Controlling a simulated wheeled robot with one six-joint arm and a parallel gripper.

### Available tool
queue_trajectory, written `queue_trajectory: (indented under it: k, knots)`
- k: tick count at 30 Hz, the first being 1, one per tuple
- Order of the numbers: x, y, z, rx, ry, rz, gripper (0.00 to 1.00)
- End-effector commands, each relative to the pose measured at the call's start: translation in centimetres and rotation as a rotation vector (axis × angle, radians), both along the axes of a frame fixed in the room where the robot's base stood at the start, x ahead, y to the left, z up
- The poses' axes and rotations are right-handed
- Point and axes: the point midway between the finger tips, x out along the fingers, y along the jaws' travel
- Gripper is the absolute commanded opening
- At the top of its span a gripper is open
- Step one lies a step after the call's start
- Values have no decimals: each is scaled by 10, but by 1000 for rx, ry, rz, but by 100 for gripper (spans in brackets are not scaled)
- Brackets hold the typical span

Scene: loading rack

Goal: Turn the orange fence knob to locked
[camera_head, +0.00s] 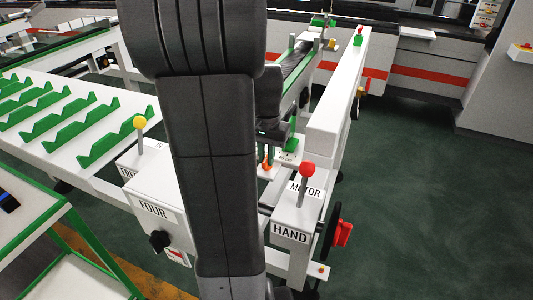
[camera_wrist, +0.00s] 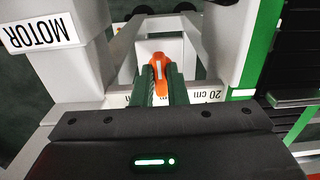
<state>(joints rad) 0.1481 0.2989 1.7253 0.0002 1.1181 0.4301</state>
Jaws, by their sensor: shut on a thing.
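The orange fence knob (camera_wrist: 158,68) shows in the wrist view in front of a white block, its bar running nearly along the picture's vertical with a slight tilt. Two green fingers of my gripper (camera_wrist: 161,84) lie on either side of the bar and are shut on it. In the head view a small orange part of the knob (camera_head: 267,164) shows low beside my dark arm, which hides most of the gripper. I cannot read a locked mark near the knob.
A white post labelled MOTOR and HAND (camera_head: 291,214) with a red-topped lever (camera_head: 308,170) stands close by on the right. Open green floor (camera_head: 430,190) lies right.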

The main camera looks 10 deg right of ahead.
Motion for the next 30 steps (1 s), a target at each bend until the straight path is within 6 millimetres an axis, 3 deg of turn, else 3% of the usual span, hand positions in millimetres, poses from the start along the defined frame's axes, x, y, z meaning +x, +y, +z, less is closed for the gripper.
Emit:
queue_trajectory:
  k: [14,15,18,30]
  knots:
    - [1,0,1,-1,-3,-16,0]
    - [1,0,1,-1,-4,-16,17]
    - [1,0,1,-1,-3,-16,35]
    - [1,0,9,-1,-3,-16,35]
